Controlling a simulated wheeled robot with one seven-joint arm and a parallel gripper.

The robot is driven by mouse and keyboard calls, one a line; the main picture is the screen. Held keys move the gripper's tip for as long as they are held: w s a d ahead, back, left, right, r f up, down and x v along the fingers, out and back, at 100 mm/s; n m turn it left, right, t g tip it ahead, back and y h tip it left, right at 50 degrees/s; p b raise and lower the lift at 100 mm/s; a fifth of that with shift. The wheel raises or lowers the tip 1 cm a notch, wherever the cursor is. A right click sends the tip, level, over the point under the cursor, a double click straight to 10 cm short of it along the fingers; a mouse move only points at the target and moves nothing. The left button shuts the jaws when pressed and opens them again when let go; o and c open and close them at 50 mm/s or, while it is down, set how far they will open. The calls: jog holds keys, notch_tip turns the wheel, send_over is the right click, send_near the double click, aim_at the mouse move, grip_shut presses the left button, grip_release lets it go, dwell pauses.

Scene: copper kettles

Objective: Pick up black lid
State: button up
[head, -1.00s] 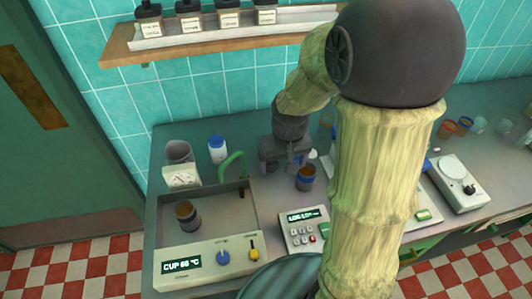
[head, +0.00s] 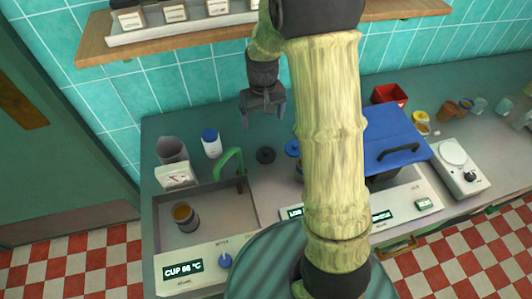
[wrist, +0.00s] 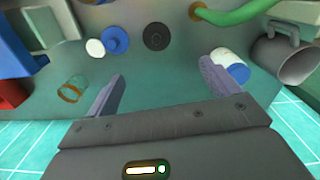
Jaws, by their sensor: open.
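The black lid (head: 265,155) is a small dark disc lying flat on the counter, right of the green tap. It also shows near the top middle of the wrist view (wrist: 157,36). My gripper (head: 263,118) is open and empty, raised above the counter behind the lid in the head view. In the wrist view the open fingers (wrist: 162,70) point toward the lid, with a gap between the fingertips and it. Nothing is between the fingers.
A blue lid (head: 292,148) lies right of the black lid, partly hidden by my arm. A white jar with blue cap (head: 211,143), a grey mug (head: 172,150) and a green tap (head: 230,160) stand left. A large blue lidded box (head: 395,140) is right. The shelf (head: 90,50) hangs above.

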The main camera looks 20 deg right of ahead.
jog(key=p, duration=0.2)
send_over(265, 151)
jog(key=f, duration=1.2)
jog(key=shift+s+a, duration=0.1)
jog(key=shift+a, duration=0.15)
jog(key=shift+s, duration=0.1)
jog(key=shift+f, duration=0.15)
jog(key=shift+w+d+f+p, duration=0.2)
jog(key=shift+f+p, duration=0.45)
jog(key=shift+f, duration=0.6)
jog(key=shift+w+d+f+p, duration=0.15)
jog(key=shift+f+p, duration=0.45)
jog(key=shift+f, duration=0.65)
jog(key=shift+s, duration=0.1)
jog(key=c, duration=1.1)
